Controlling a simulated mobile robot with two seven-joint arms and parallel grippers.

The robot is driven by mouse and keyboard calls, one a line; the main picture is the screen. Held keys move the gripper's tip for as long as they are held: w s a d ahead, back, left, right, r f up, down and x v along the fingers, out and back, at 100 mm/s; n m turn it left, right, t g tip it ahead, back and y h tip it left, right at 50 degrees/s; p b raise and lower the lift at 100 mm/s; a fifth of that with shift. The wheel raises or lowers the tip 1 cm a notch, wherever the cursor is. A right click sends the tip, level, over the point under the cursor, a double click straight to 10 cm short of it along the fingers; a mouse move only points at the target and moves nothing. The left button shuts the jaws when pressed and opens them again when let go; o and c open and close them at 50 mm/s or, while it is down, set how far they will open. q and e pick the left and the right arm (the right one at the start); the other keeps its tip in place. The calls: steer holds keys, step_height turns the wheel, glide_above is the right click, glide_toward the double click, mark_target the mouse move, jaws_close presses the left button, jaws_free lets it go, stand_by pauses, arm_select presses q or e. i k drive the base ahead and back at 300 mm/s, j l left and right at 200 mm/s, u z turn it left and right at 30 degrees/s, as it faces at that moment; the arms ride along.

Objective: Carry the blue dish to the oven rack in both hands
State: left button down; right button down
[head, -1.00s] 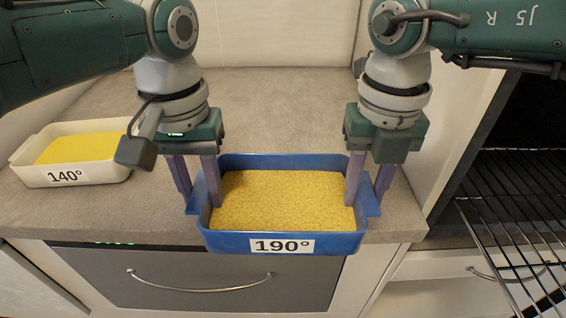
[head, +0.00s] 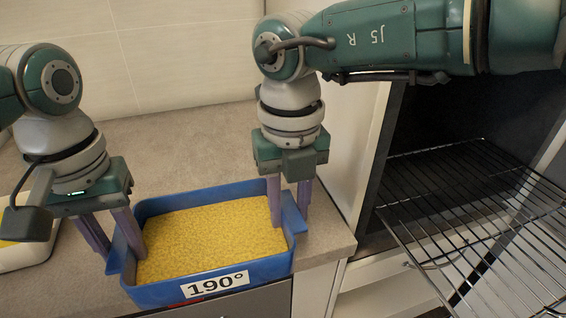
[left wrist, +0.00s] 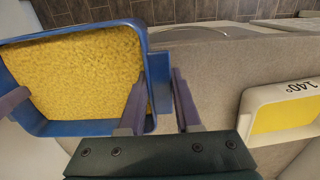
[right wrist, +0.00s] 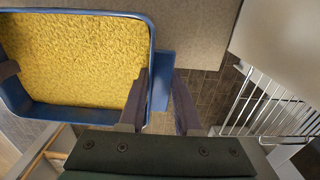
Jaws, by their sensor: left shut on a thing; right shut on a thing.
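The blue dish (head: 208,284), filled with yellow grains and labelled 190°, is at the front of the counter. My left gripper (head: 116,240) is shut on its left end wall and handle. My right gripper (head: 288,220) is shut on its right end wall and handle. The dish also shows in the left wrist view (left wrist: 95,127) and the right wrist view (right wrist: 75,113), each with one finger inside the wall and one outside. Whether the dish is clear of the counter I cannot tell. The wire oven rack (head: 470,215) sticks out of the dark oven at the right.
A white dish labelled 140° with yellow contents (left wrist: 252,101) stands on the counter left of the blue dish. The counter (head: 185,150) behind is clear. Its right edge and a pale cabinet panel (head: 352,150) lie between the dish and the oven.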

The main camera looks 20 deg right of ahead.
mark_target(487, 248)
steer(key=l+u, duration=0.1)
steer(key=u, duration=0.3)
steer(key=l+u, duration=0.15)
steer(key=u, duration=0.2)
steer(key=l+u, duration=0.1)
steer(key=u, duration=0.3)
steer(key=k+l+u, duration=0.25)
steer(key=k+u, duration=0.15)
steer(key=k+l+u, duration=0.15)
steer(key=k+u, duration=0.2)
steer(key=k+l+z, duration=0.1)
steer(key=z, duration=0.35)
steer(key=k+l+z, duration=0.1)
steer(key=z, duration=0.4)
steer(key=l+z, duration=0.2)
steer(key=z, duration=0.25)
steer(key=k+l+z, duration=0.1)
steer(key=z, duration=0.4)
steer(key=l, duration=0.1)
